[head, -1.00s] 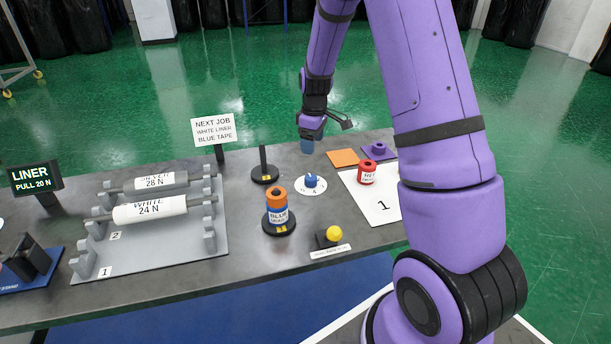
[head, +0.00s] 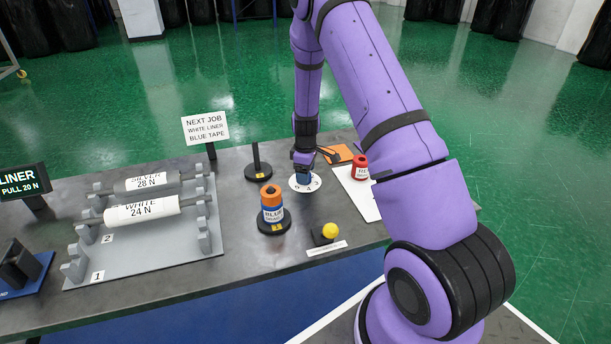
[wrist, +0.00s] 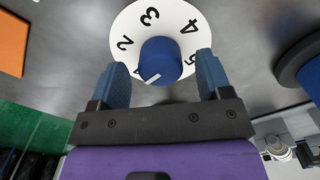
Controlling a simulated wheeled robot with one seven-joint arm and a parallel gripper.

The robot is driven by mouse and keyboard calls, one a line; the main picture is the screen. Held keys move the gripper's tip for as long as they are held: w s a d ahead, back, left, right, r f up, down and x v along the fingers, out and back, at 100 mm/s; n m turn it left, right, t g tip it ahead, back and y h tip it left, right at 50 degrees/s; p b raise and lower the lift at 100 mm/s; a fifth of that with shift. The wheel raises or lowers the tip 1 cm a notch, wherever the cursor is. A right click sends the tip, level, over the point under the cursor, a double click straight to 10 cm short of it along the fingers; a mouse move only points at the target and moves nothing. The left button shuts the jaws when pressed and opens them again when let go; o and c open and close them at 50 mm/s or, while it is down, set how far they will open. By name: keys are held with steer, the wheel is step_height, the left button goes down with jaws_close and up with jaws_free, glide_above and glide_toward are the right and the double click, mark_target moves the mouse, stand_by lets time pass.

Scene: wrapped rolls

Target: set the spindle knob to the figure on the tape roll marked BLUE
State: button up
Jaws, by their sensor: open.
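The spindle knob (wrist: 160,60) is blue with a white pointer mark and sits on a round white dial (wrist: 122,22) in the wrist view. The figures 2, 3, 4 and part of a 5 show. The mark points toward the lower left, and no figure shows beyond it there. My gripper (wrist: 163,72) is open, with one blue finger on each side of the knob, apart from it in the picture. In the head view my gripper (head: 303,178) covers the knob above the dial (head: 298,188). The BLUE tape roll (head: 272,212) stands on a black-based stand; its small print is unreadable.
A red roll (head: 361,168) stands on a white card, right of the dial. An empty black post (head: 256,162) stands behind, and a yellow button (head: 330,230) in front. A rack (head: 150,253) holds SILVER and WHITE rolls. A sign (head: 205,128) reads white liner, blue tape.

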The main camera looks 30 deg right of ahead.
steer(key=shift+f, duration=0.75)
steer(key=shift+c, duration=0.4)
steer(key=c, duration=0.8)
steer(key=shift+c, duration=0.2)
